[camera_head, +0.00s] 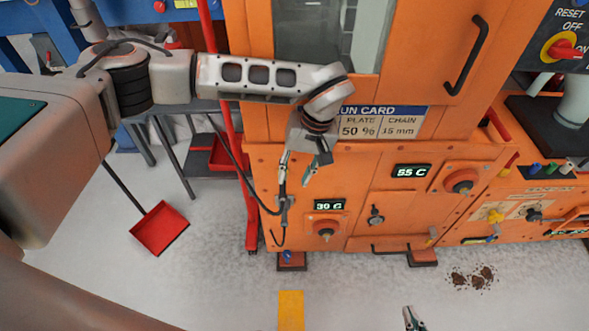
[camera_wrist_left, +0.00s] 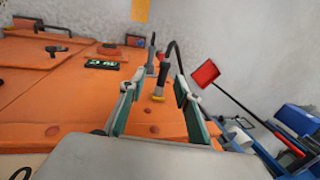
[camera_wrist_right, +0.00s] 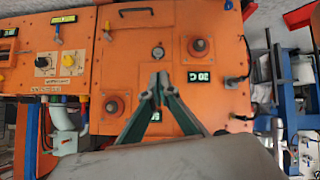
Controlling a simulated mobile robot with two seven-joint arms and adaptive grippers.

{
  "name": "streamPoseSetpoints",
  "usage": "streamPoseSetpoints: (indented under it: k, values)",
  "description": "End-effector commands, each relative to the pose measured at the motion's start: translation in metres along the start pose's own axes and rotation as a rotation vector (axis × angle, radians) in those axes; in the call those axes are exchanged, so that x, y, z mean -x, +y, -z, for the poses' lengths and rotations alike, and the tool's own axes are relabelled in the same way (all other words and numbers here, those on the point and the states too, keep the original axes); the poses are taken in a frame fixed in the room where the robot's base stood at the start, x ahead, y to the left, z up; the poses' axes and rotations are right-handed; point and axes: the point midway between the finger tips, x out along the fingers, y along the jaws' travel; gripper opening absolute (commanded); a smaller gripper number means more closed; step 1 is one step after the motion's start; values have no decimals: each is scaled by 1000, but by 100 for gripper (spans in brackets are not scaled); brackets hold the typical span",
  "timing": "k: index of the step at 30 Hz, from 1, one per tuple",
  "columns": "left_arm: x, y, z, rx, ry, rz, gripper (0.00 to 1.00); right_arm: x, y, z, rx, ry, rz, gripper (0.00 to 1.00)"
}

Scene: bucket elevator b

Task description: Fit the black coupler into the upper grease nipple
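My left gripper (camera_head: 296,183) is open in front of the orange cabinet's left side, fingers pointing down. In the left wrist view, a black cylindrical piece with a brass-yellow collar (camera_wrist_left: 160,82), likely the black coupler, shows between and beyond the open fingers (camera_wrist_left: 156,96); nothing is gripped. A grey fitting (camera_wrist_left: 151,48) stands behind it, by a black hose. In the head view these parts are a small dark cluster (camera_head: 284,204) below the gripper. I cannot tell which part is the upper grease nipple or whether the coupler sits on it. My right gripper (camera_wrist_right: 160,84) is shut and empty.
The orange cabinet (camera_head: 340,173) carries a 30 C display (camera_head: 330,205), red knobs (camera_head: 326,230) and a door handle (camera_head: 466,56). A red post (camera_head: 229,120) stands left of it. A red dustpan (camera_head: 159,228) and dark debris (camera_head: 472,278) lie on the floor.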

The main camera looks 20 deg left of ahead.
Motion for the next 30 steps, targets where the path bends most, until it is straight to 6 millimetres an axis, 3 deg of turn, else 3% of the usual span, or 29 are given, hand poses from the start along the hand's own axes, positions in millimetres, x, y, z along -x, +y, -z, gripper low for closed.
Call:
streamPoseSetpoints:
  k: [5, 19, 30]
  values:
    - [-5, -9, 11, -3, 25, 30, 33, -2, 0, -3, 0, -4, 0, 0]
    - [-67, -10, 11, -4, 22, 27, 33, -5, 0, 4, -2, 16, 0, 0]
    - [-75, -10, 12, -3, 26, 26, 33, -7, 0, 8, 1, 23, 0, 0]
